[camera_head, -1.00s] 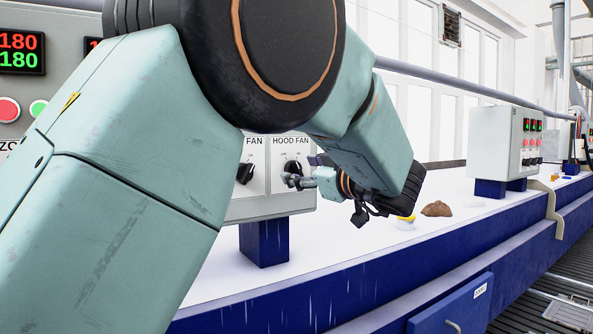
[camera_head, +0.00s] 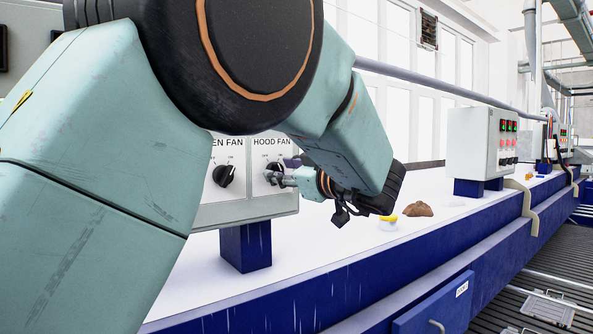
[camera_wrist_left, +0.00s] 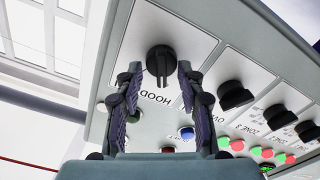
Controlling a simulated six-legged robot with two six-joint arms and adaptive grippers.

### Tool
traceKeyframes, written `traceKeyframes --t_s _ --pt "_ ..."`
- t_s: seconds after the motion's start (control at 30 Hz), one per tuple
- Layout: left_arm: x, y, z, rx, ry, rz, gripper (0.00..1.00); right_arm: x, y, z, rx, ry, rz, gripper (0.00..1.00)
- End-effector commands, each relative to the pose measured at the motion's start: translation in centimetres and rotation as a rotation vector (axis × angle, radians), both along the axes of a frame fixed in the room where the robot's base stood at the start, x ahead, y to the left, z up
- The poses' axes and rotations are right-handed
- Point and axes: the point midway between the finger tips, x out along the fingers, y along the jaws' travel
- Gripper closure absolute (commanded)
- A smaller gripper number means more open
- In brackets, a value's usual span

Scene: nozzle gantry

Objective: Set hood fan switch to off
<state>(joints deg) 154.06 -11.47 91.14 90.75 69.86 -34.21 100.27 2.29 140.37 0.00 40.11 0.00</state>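The HOOD FAN switch is a black rotary knob on a white plate of the grey control panel. In the wrist view the knob (camera_wrist_left: 161,60) has its grip ridge running up and down the picture. In the head view the knob (camera_head: 272,173) is partly hidden by my left gripper (camera_head: 284,172), which is right at it. In the wrist view the fingers of the left gripper (camera_wrist_left: 160,72) are apart, one on each side of the knob's lower part. I cannot tell whether they touch it. My right gripper is not in view.
Another black knob (camera_head: 225,175) is beside the switch. Push buttons, including a blue one (camera_wrist_left: 187,133), are near the fingers in the wrist view. A brown lump (camera_head: 418,209) and a yellow-topped item (camera_head: 388,220) lie on the white bench. A second control box (camera_head: 474,142) stands farther right.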

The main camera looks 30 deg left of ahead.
Motion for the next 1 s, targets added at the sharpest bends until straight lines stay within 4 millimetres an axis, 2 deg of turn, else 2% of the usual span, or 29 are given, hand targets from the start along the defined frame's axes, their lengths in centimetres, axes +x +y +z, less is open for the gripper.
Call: traceKeyframes --t_s 0.07,0.4,1.0 --pt "0.01 0.05 0.00 0.000 0.000 0.000 0.71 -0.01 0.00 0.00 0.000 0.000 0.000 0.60" --pt "0.09 0.25 0.03 0.000 -0.001 0.000 1.00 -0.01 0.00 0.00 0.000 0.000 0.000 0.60" --pt "0.11 0.32 -0.09 -0.031 -0.067 -0.001 1.00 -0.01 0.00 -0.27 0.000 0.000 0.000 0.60"
